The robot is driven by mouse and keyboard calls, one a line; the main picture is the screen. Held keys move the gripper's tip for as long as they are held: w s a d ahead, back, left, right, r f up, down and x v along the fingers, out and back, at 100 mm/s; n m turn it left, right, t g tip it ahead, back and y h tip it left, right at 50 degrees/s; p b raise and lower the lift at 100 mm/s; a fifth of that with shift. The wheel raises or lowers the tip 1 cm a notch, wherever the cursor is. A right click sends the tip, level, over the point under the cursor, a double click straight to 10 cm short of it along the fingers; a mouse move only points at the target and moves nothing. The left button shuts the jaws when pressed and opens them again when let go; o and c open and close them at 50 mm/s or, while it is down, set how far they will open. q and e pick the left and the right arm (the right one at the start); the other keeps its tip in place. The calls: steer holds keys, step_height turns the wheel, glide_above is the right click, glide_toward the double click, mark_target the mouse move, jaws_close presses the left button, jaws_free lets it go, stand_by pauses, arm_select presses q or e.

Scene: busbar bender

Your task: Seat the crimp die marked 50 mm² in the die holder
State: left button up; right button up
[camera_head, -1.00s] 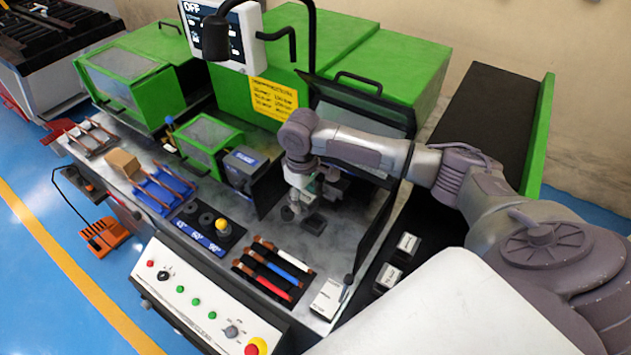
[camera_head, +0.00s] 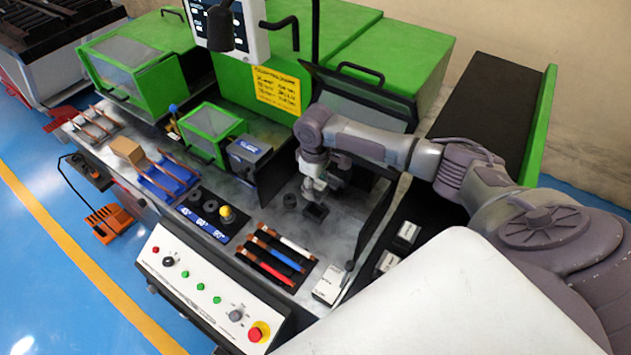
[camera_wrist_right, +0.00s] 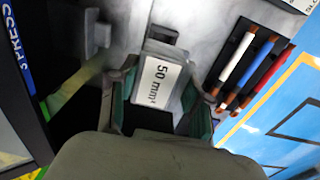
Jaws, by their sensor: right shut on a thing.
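The crimp die (camera_wrist_right: 163,82) shows in the right wrist view as a grey block with a white label reading "50 mm²". My right gripper (camera_wrist_right: 166,100) is shut on it, with a finger on each side. In the head view my right gripper (camera_head: 316,184) points down over the work surface, just above a dark square block (camera_head: 316,211) that looks like the die holder. A dark part (camera_wrist_right: 163,35) also shows beyond the die in the wrist view. I cannot tell whether die and holder touch; the gripper hides the die's underside. My left gripper is not in view.
A dark round piece (camera_head: 289,201) stands left of the square block. A raised clear guard (camera_head: 360,102) is behind my arm. A rack of coloured busbars (camera_head: 276,256) lies in front. Two white-labelled blocks, one of them here (camera_head: 407,231), sit on the dark strip at right.

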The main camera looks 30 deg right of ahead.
steer(key=shift+f+b, duration=1.05)
steer(key=shift+f, duration=1.4)
steer(key=shift+p, duration=0.55)
steer(key=shift+p, duration=0.3)
steer(key=shift+p, duration=0.35)
steer(key=shift+s+f+b, duration=0.1)
steer(key=shift+f+b, duration=0.6)
steer(key=shift+f, duration=0.9)
steer(key=o, duration=1.4)
steer(key=shift+c, duration=0.2)
